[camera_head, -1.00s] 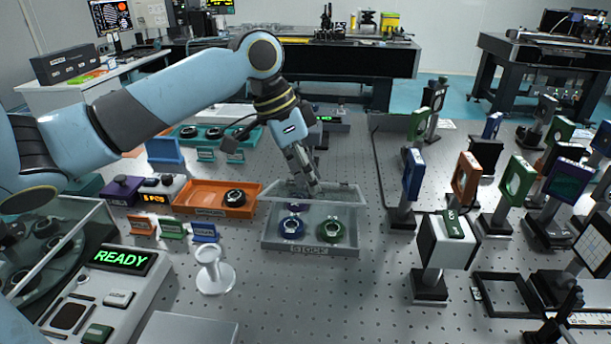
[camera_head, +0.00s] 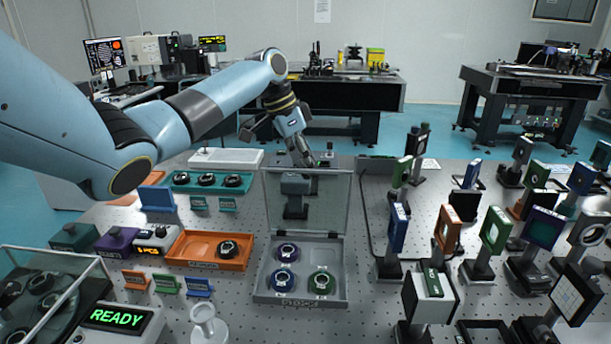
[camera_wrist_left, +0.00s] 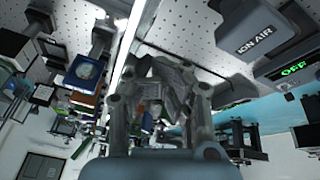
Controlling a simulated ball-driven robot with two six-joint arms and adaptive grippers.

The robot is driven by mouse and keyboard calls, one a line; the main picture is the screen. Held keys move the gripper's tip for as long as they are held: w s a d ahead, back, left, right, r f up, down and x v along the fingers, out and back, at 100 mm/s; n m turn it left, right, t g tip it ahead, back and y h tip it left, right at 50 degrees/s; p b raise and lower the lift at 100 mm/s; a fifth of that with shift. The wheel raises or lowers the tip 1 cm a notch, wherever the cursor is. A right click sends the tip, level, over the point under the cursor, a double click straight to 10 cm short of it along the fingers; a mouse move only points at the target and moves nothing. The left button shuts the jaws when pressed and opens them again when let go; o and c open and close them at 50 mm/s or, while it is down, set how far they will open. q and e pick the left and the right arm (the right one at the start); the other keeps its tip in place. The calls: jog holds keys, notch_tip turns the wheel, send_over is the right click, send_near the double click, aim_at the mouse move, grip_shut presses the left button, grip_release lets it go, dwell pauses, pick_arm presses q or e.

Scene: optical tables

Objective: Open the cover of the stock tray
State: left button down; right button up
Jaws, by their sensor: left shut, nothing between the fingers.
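The grey stock tray (camera_head: 262,296) stands on the optical table with its clear cover (camera_head: 332,208) raised to about upright at its rear edge. Two purple-blue round mounts (camera_head: 285,280) and one green round mount (camera_head: 322,281) lie inside, uncovered. My left gripper (camera_head: 306,163) is shut and empty, at the top edge of the raised cover. Whether it touches the cover I cannot tell. In the left wrist view its fingers (camera_wrist_left: 160,92) are close together. My right gripper is not in view.
An orange tray (camera_head: 182,252) with a dark mount sits left of the stock tray, and a teal tray (camera_head: 222,190) behind that. Posts with optics, such as a blue one (camera_head: 397,228), crowd the right. An ION AIR unit (camera_wrist_left: 255,45) shows in the left wrist view.

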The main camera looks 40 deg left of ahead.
pick_arm(q)
jog(key=w+a+f+b, duration=0.3)
jog(key=w+b, duration=0.1)
jog(key=shift+a, duration=0.35)
dwell(0.6)
jog(key=c, duration=1.6)
grip_release()
jog(key=shift+w+a, duration=0.1)
jog(key=o, duration=0.5)
jog(key=shift+a, duration=0.3)
jog(key=shift+o, duration=0.2)
jog(key=shift+r, duration=0.15)
jog(key=shift+d, duration=0.1)
